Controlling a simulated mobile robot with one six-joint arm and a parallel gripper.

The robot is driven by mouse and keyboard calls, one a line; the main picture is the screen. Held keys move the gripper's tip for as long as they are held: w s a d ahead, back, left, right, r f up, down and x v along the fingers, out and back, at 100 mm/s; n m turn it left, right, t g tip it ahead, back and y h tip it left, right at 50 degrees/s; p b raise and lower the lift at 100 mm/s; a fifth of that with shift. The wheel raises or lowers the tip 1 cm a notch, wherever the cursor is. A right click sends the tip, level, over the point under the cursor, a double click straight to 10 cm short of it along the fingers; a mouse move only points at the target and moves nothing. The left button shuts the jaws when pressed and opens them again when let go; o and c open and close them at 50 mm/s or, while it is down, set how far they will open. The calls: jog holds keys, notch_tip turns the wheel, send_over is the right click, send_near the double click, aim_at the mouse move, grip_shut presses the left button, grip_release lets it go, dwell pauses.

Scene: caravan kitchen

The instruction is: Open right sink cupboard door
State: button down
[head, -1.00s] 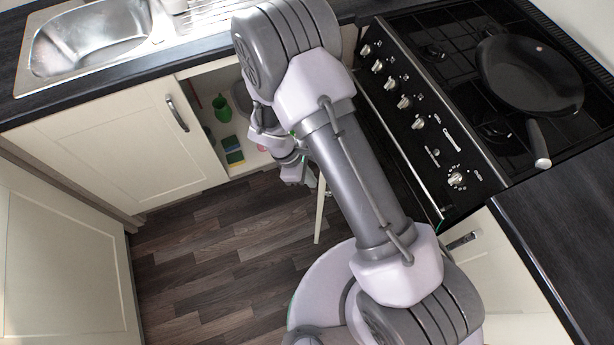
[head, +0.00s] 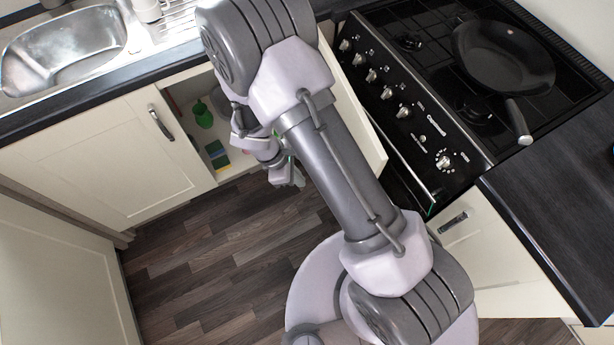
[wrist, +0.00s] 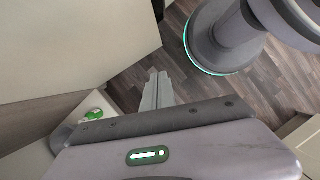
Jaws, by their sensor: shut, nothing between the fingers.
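The right sink cupboard door (head: 358,120) is cream and stands swung wide open, partly behind my arm, in front of the cooker. The cupboard opening (head: 233,165) shows left of my arm. My gripper (head: 292,180) is in front of the opening, left of the door. In the wrist view the fingers (wrist: 156,84) are together and empty, over the floor. A large cream panel (wrist: 65,40), which looks like the door, fills the upper left there, apart from the fingers. My arm hides the door's hinge side and part of the cupboard.
The left cupboard door (head: 110,160) is shut, with a metal handle (head: 160,122). A green bottle (head: 203,115) and a sponge (head: 217,154) are inside the cupboard. The cooker (head: 425,110) with a frying pan (head: 503,62) stands right. The floor (head: 200,265) in front is clear.

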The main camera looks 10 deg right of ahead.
notch_tip(320, 180, up, 22)
jog(key=d+m+t+y+p, duration=0.1)
jog(key=m+y+p, duration=0.1)
jog(key=m, duration=0.5)
jog(key=s+d+r+m+t+y, duration=0.2)
jog(key=s+d+r+m, duration=0.15)
jog(key=r+m, duration=0.4)
jog(key=s+d+r+m+t+y, duration=0.2)
jog(key=s+r+m, duration=0.25)
jog(key=r, duration=0.55)
jog(key=w+d+f+m+g+p, duration=0.1)
jog(key=w+d+f+m, duration=0.15)
jog(key=d+m, duration=0.2)
jog(key=w+d+f+m+g, duration=0.1)
jog(key=w+d+f+m, duration=0.15)
jog(key=d, duration=0.25)
jog(key=w+d+f+m+g+y, duration=0.15)
jog(key=d+f+m, duration=0.35)
jog(key=d+f, duration=0.8)
jog(key=s+a+f+b, duration=0.1)
jog(key=a+f+b, duration=0.1)
jog(key=f, duration=0.4)
jog(key=s+a+f+m+y+b, duration=0.1)
jog(key=a+f+b, duration=0.1)
jog(key=f, duration=0.5)
jog(key=shift+s+a+f+g+b, duration=0.3)
jog(key=shift+a+g+b, duration=0.15)
jog(key=shift+a, duration=0.35)
